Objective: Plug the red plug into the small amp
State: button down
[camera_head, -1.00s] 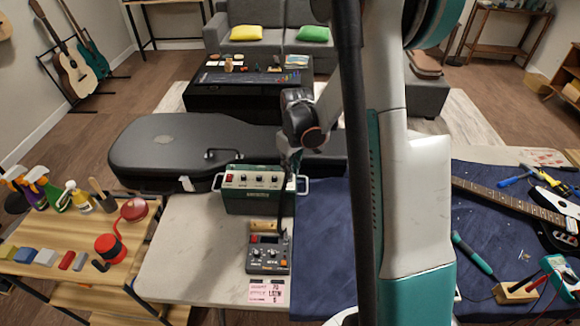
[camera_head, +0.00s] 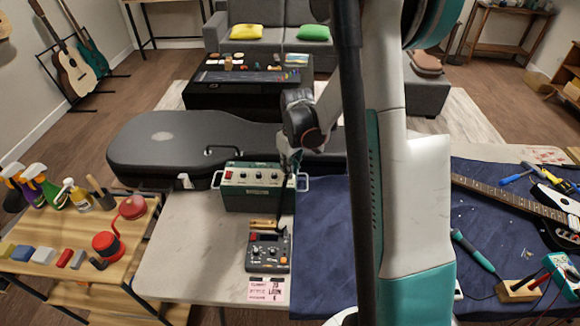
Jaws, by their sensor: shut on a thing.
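The small green amp (camera_head: 250,197) stands upright on the pale table, its knobs and red switch facing up and a metal handle at each side. My gripper (camera_head: 287,172) is over the amp's right end, close to the right handle. It is shut on a thin dark cord-like piece (camera_head: 284,208), which hangs down past the amp's front towards the grey pedal (camera_head: 268,258). The fingertips are small and partly hidden here. I cannot make out a red plug at the jaws, nor whether anything touches a socket.
The pale table (camera_head: 185,250) is clear left of the pedal. A black guitar case (camera_head: 165,150) lies behind the amp. A wooden side table (camera_head: 50,240) with bottles and blocks stands at left. A blue mat (camera_head: 325,260) lies to the right, partly hidden by my arm.

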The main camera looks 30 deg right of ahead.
jog(key=shift+f+b, duration=0.35)
jog(key=shift+f, duration=0.1)
jog(key=c, duration=1.6)
grip_release()
jog(key=shift+c, duration=0.2)
jog(key=shift+o, duration=0.4)
jog(key=o, duration=0.3)
jog(key=shift+o, duration=0.2)
jog(key=shift+r, duration=0.15)
jog(key=shift+r+p, duration=2.5)
jog(key=shift+r, duration=1.45)
